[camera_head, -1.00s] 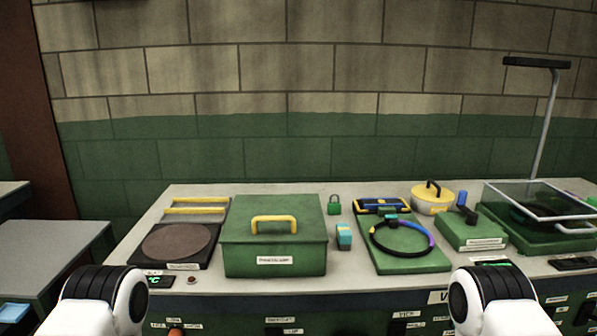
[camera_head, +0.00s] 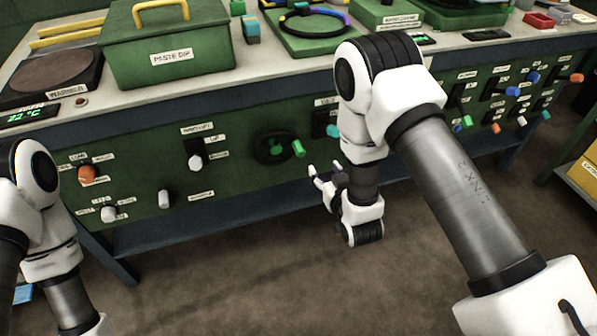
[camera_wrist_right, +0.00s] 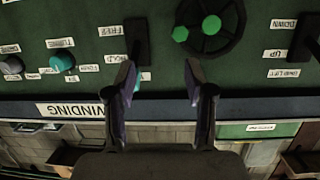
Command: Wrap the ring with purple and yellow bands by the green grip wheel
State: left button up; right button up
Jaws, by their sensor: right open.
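The dark ring (camera_head: 346,19) lies on a green base on the bench top in the head view. Purple-blue shows on its right side and yellow at its upper left. The green grip wheel (camera_head: 270,148) is a dark wheel on the bench's front panel, with a green grip (camera_head: 298,149) sticking out. In the right wrist view the wheel (camera_wrist_right: 232,22) is at the top, right of centre, its green grip (camera_wrist_right: 180,34) on the left. My right gripper (camera_head: 324,170) is open and empty, below and right of the wheel; its fingers (camera_wrist_right: 160,85) are apart. My left gripper is out of view.
A green lidded box (camera_head: 170,65) stands on the bench, beside a dark warmer plate (camera_head: 50,78). The panel carries knobs and levers, including an orange knob (camera_head: 87,174) and a black lever (camera_wrist_right: 138,42) near the wheel. Open floor (camera_head: 220,250) lies in front.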

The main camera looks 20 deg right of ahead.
aim_at(302, 155)
jog(key=w+a+f+t+b, duration=0.1)
jog(key=b, duration=0.2)
jog(key=w+a+f+t+b, duration=0.1)
jog(key=w+b, duration=0.1)
jog(key=b, duration=0.1)
jog(key=w+f+t+b, duration=0.1)
jog(key=w+f+b, duration=0.1)
jog(key=b, duration=0.2)
jog(key=shift+w+a+n+y, duration=0.25)
jog(key=shift+a+n+y, duration=0.15)
jog(key=shift+w+r, duration=0.1)
jog(key=shift+r, duration=0.1)
jog(key=w+b, duration=0.1)
jog(key=w, duration=0.6)
jog(key=shift+w+a+r+b, duration=0.1)
jog(key=shift+w+a+b, duration=0.05)
jog(key=shift+w+b, duration=0.15)
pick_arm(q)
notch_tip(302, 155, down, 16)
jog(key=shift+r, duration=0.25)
pick_arm(e)
jog(key=shift+c, duration=0.4)
grip_shut()
